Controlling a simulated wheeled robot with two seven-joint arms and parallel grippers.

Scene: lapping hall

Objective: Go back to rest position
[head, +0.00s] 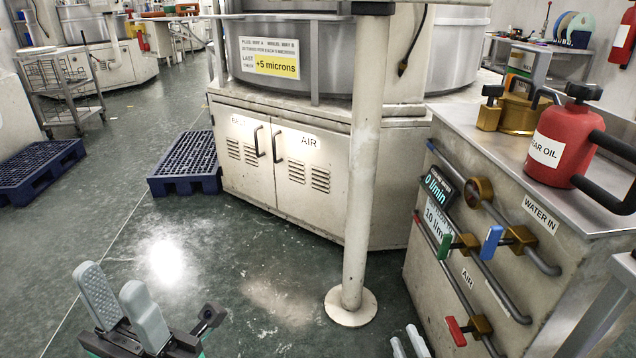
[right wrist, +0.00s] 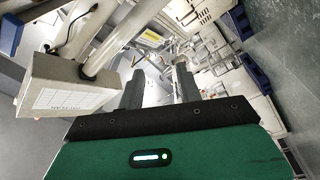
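My left gripper (head: 112,284) is at the bottom left of the head view, its two grey fingers raised over the green floor. They stand apart with nothing between them. My right gripper (head: 407,340) just shows at the bottom edge of the head view, right of the post foot. In the right wrist view its two dark fingers (right wrist: 158,85) are apart and the space between them is empty. Neither gripper touches anything that I can see.
A white post (head: 363,170) on a round foot stands ahead. The cabinet with WATER IN and AIR pipes (head: 530,215) is close at right, with a red oil can (head: 558,145) on top. Blue pallets (head: 185,160) lie at left. Open floor (head: 230,270) is in front.

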